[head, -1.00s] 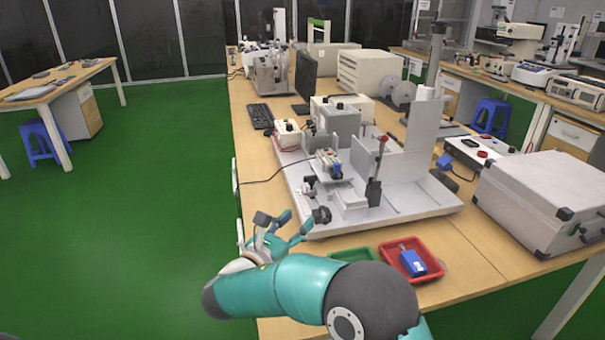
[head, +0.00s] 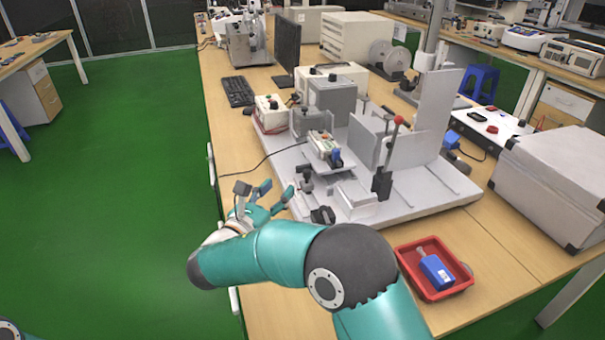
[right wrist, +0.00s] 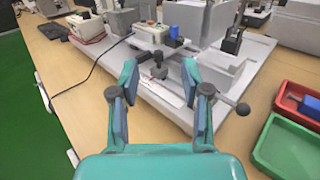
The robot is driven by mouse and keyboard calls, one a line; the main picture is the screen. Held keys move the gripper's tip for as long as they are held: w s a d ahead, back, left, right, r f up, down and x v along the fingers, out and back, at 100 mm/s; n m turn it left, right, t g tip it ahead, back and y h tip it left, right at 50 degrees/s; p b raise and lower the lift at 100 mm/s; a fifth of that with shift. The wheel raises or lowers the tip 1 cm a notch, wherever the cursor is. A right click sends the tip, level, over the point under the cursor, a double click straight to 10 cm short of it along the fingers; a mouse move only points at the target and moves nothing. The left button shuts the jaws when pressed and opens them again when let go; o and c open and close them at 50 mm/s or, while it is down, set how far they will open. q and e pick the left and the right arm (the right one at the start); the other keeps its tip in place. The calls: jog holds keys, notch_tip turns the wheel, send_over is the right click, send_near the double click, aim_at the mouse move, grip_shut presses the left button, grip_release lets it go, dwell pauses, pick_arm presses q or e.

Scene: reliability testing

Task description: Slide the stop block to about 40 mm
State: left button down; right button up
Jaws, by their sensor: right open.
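The stop block appears to be the small grey piece with a dark knob (head: 306,184) on the near left part of the grey test fixture (head: 430,205). In the right wrist view the dark knob (right wrist: 158,73) shows between and beyond my fingers, beside a pale strip that looks like a scale (right wrist: 166,93); its marks are too small to read. My right gripper (head: 264,192) is open and empty, left of the fixture's near left edge. Its spread fingers also show in the right wrist view (right wrist: 160,82), apart from the knob. My left gripper is out of view.
A lever with a red knob (head: 398,120) stands on the fixture. A small device with a blue plug (head: 325,148) sits above the knob, its cable running left. A red tray (head: 431,290) holds a blue item. A green tray (right wrist: 292,150) lies near it. A silver case (head: 555,180) stands right.

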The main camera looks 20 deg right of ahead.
jog(key=b, duration=0.5)
send_near(305, 174)
jog(key=p+x, duration=0.1)
jog(key=x, duration=1)
jog(key=shift+c, duration=0.2)
grip_shut()
